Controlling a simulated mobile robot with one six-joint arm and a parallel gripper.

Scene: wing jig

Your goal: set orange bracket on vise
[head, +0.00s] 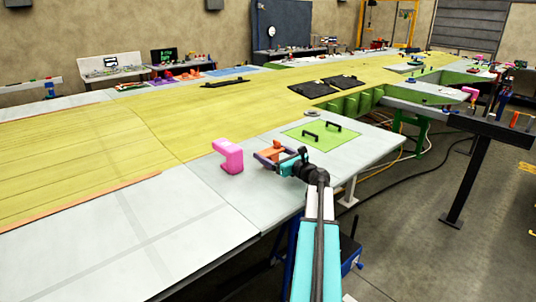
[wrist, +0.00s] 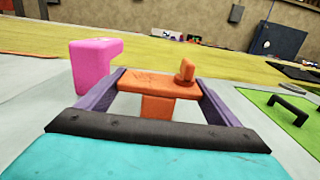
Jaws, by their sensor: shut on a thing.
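The orange bracket (head: 271,147) is between the purple fingers of my gripper (head: 275,155), over the pale near part of the wing table. In the wrist view the bracket (wrist: 150,83) spans the gap between both fingers, with a small upright tab at its right end and a strip reaching down towards me. My gripper (wrist: 158,88) is shut on it. I cannot tell if the bracket touches the table. I cannot clearly make out a vise in either view.
A pink block-like bracket (head: 229,156) stands just left of my gripper; the wrist view also shows it (wrist: 94,65). A green mat (head: 322,135) with two black handles lies to the right. A black stand (head: 487,130) rises at right. The table's left part is clear.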

